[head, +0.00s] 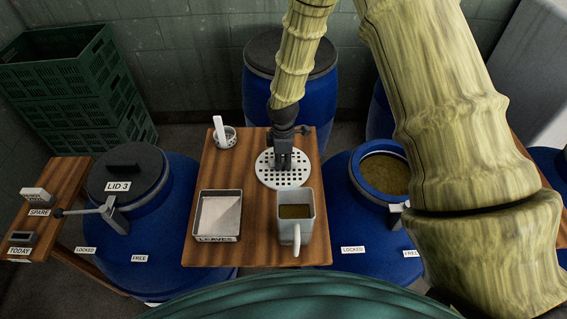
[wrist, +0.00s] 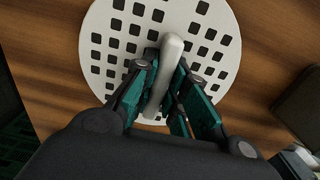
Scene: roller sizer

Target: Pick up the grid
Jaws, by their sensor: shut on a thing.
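The grid (head: 267,180) is a round white disc with dark square holes, lying at the back middle of the wooden board. It also shows in the wrist view (wrist: 215,65), with a light bar-shaped handle (wrist: 163,75) standing up across its middle. My gripper (head: 283,163) points down over the grid. In the wrist view, its dark and teal fingers (wrist: 163,92) are on both sides of the handle and shut on it. In the head view the gripper hides the handle. I cannot tell whether the grid touches the board or is slightly above it.
A square mug (head: 305,226) of brownish liquid stands right of a LEAVES tray (head: 217,213) on the board (head: 257,258). A small cup (head: 223,139) with a white scoop stands back left. Blue barrels flank the board, one under LID 3 (head: 128,172), one open (head: 384,174).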

